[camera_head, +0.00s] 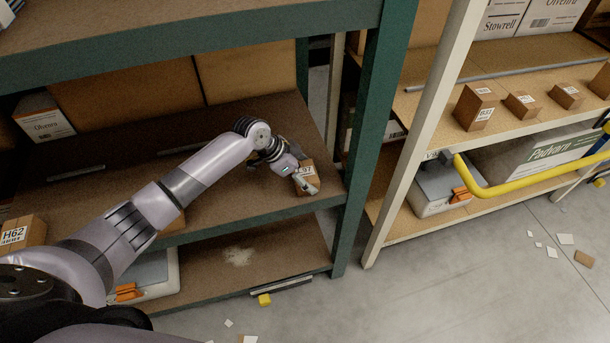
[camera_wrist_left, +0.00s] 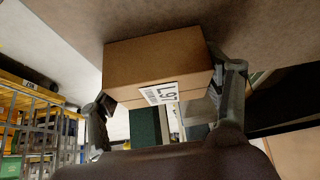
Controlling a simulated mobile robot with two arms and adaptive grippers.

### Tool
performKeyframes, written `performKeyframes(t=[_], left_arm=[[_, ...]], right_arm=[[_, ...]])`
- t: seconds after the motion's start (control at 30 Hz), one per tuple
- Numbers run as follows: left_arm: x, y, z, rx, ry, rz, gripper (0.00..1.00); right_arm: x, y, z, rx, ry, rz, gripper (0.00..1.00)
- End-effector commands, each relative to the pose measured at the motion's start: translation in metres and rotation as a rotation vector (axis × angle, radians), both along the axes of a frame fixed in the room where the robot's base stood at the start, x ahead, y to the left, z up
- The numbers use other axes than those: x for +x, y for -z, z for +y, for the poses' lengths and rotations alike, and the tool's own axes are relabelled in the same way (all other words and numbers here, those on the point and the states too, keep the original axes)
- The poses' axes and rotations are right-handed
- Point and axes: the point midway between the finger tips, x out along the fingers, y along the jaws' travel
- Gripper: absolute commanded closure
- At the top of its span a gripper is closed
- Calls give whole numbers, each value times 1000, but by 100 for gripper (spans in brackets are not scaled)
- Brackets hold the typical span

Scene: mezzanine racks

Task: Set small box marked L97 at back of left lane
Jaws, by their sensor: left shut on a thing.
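A small brown cardboard box (camera_head: 308,181) with a white label, read as L97 in the left wrist view (camera_wrist_left: 153,62), is at the right end of the green rack's middle shelf (camera_head: 255,199). My left gripper (camera_head: 303,177) is shut on this box, with one finger at each side in the left wrist view (camera_wrist_left: 166,98). I cannot tell whether the box touches the shelf board. Grey strips (camera_head: 75,172) lie on that shelf; which lane is the left one is not clear. My right gripper is not in view.
A box marked H62 (camera_head: 22,232) stands at the shelf's left front. Large cartons (camera_head: 130,100) fill its back. A green post (camera_head: 373,130) stands just right of the held box. A cream rack (camera_head: 425,125) with several small boxes and a yellow rail (camera_head: 520,186) are further right.

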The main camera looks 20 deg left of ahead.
Motion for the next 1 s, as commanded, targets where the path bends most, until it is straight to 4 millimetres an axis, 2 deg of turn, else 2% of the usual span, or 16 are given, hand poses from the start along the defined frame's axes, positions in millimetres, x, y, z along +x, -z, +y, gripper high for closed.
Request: performKeyframes(t=[0.17,0.4,0.57,0.7,1.0], left_arm=[[1,-16,0,-1,1,-4,58],[1,-65,0,0,2,-6,58],[-1,-90,-1,0,0,-2,58],[-15,-107,-10,1,3,2,58],[-55,-114,-37,0,2,2,58]], right_arm=[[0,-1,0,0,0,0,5],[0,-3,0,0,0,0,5],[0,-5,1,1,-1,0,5],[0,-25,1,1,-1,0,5],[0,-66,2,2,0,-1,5]])
